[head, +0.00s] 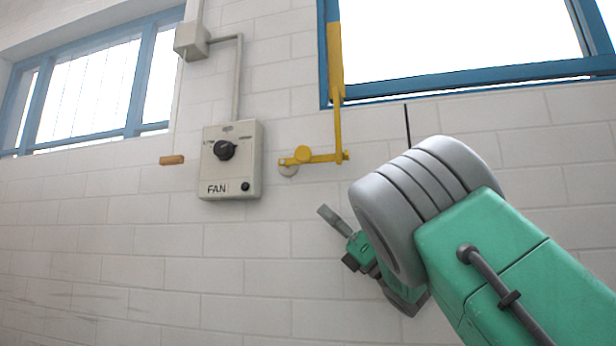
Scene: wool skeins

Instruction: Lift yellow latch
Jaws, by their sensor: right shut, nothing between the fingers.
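The yellow latch (316,158) is on the white brick wall, below the left edge of the right window. Its short arm lies about level, with a round yellow knob near its left end and a grey disc behind it. A yellow upright bar runs from its right end up to the window frame. My right gripper (326,214) is shut and empty, below the latch and apart from it. My right forearm hides part of the gripper's body. My left gripper is out of view.
A grey FAN control box (231,180) with a black dial is on the wall left of the latch. A wooden pull handle (172,160) hangs on a cord further left. Blue-framed windows (480,80) are above. The wall below the latch is bare.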

